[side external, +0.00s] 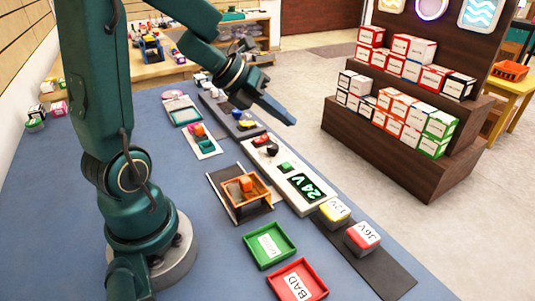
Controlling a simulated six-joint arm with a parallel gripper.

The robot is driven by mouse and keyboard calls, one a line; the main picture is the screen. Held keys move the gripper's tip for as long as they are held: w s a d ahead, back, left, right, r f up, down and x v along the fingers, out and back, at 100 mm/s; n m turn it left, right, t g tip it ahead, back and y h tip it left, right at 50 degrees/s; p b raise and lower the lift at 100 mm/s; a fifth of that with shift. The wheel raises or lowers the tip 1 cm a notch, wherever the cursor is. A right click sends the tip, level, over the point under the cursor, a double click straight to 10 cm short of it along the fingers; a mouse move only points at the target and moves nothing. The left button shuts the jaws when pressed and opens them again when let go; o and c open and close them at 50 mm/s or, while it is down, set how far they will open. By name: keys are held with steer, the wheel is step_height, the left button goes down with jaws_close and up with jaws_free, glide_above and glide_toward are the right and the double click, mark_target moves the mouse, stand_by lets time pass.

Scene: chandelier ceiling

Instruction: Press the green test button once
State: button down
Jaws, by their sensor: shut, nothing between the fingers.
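The light-coloured test panel (322,205) lies on the blue table and carries a dark display (309,187) reading "24V" in green. A small square green button (284,168) sits on the panel just behind the display. A red knob (261,140) and a black knob (272,149) stand farther back on it. My gripper (291,121) is shut and empty, pointing down to the right. In the picture it is above the green button and apart from it; its exact height is hard to judge.
An orange tray (262,197) with an orange block stands left of the panel. Green (252,258) and red "BAD" (317,284) trays lie nearer. A boxed-goods shelf (345,140) stands beyond.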

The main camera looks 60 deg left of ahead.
steer(key=shift+f, duration=0.15)
glide_toward(291, 165)
steer(key=shift+w+d+f, duration=0.2)
steer(key=shift+w+f, duration=0.25)
steer(key=shift+w, duration=0.35)
steer(key=shift+w+d+f, duration=0.25)
steer(key=shift+w+f, duration=0.2)
steer(key=shift+w, duration=0.3)
steer(key=shift+w+d+f, duration=0.2)
steer(key=shift+w+f, duration=0.25)
steer(key=shift+w, duration=0.35)
steer(key=shift+f, duration=0.15)
steer(key=shift+f, duration=0.3)
steer(key=shift+f, duration=0.5)
stand_by(0.8)
steer(key=shift+r, duration=0.95)
steer(key=shift+r, duration=2.5)
